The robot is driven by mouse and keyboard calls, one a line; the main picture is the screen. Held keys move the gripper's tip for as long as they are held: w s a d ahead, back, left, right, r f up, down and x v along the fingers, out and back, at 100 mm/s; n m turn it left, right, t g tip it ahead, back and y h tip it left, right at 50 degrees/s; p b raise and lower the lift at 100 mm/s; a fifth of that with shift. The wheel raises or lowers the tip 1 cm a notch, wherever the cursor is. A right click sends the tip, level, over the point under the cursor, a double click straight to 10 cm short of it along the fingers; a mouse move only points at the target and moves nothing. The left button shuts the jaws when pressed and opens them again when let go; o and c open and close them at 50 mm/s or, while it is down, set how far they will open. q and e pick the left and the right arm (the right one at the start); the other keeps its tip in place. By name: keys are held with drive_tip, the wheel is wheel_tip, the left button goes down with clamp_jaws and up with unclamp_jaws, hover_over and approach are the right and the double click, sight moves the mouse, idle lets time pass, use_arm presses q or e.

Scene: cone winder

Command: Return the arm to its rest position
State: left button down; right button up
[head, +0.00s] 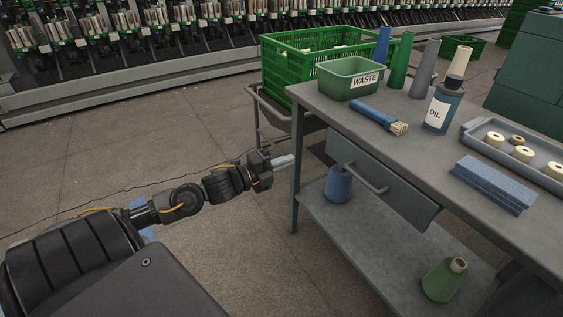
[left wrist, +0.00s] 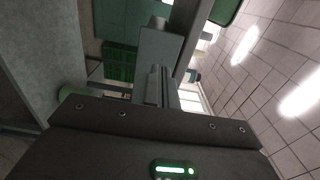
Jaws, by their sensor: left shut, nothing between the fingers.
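My left arm (head: 185,203) reaches in from the left in the head view, stretched over the floor toward the workbench. My left gripper (head: 284,161) is shut and empty, its fingertips just left of the bench's near left leg. In the left wrist view the shut fingers (left wrist: 159,87) show at the centre, with bench parts beyond. My right gripper is not in view.
The grey workbench (head: 340,110) has an open drawer (head: 385,185) and a lower shelf (head: 350,235) with cones. On top are a waste bin (head: 350,78), an oil bottle (head: 442,107), a brush (head: 378,117) and a tray (head: 478,128). A green crate (head: 290,68) stands behind. Floor at left is clear.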

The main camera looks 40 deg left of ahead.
use_arm(q)
drive_tip(key=shift+s+a, duration=0.1)
drive_tip(key=shift+s, duration=0.25)
